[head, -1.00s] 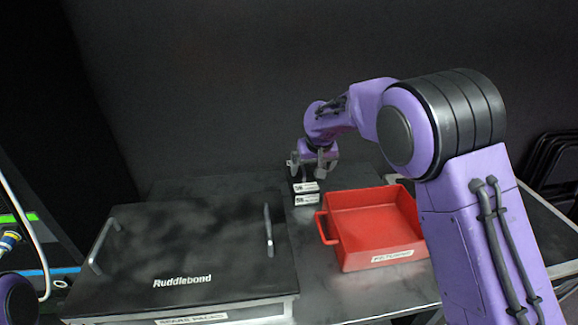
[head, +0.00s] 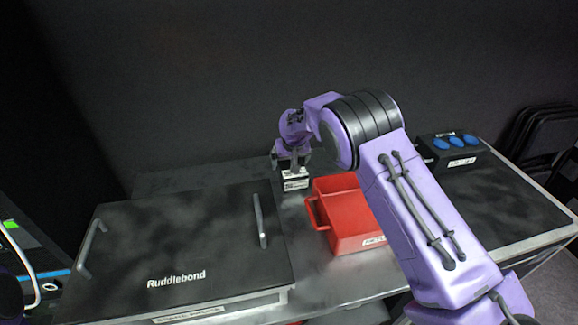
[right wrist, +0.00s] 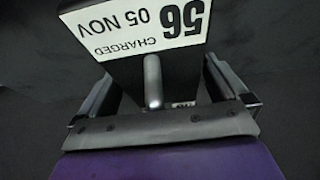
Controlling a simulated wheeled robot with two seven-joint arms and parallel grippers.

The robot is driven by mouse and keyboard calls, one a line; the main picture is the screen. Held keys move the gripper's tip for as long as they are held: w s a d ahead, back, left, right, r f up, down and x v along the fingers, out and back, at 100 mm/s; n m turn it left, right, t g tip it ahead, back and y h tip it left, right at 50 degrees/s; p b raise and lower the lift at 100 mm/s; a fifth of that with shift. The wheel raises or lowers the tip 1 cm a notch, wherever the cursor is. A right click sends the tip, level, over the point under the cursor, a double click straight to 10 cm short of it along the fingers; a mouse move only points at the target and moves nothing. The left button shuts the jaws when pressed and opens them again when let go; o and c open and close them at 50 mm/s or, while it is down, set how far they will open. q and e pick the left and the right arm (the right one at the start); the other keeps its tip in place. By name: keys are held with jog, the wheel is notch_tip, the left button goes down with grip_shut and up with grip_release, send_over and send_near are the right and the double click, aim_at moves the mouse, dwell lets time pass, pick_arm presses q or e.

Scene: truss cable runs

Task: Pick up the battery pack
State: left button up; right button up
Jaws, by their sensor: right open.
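The battery pack is a dark block with white labels (head: 296,184), standing at the back of the bench beside the red bin. In the right wrist view its label (right wrist: 138,27) reads 56, CHARGED 05 NOV. A grey handle-like bar (right wrist: 152,80) shows in front of it. My right gripper (head: 291,164) is open at the pack. In the right wrist view its fingers (right wrist: 155,97) stand on either side of the pack; I cannot tell whether they touch it. My left gripper is out of view.
A red bin (head: 323,220) with a side handle stands just right of the pack, partly behind my right arm. A wide black lidded case (head: 180,240) with two handles covers the bench's left. A black box with blue ovals (head: 450,150) stands at the right.

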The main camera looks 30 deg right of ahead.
jog(key=c, duration=1.7)
jog(key=shift+w+r, duration=0.1)
jog(key=shift+r, duration=0.05)
jog(key=shift+c, duration=0.3)
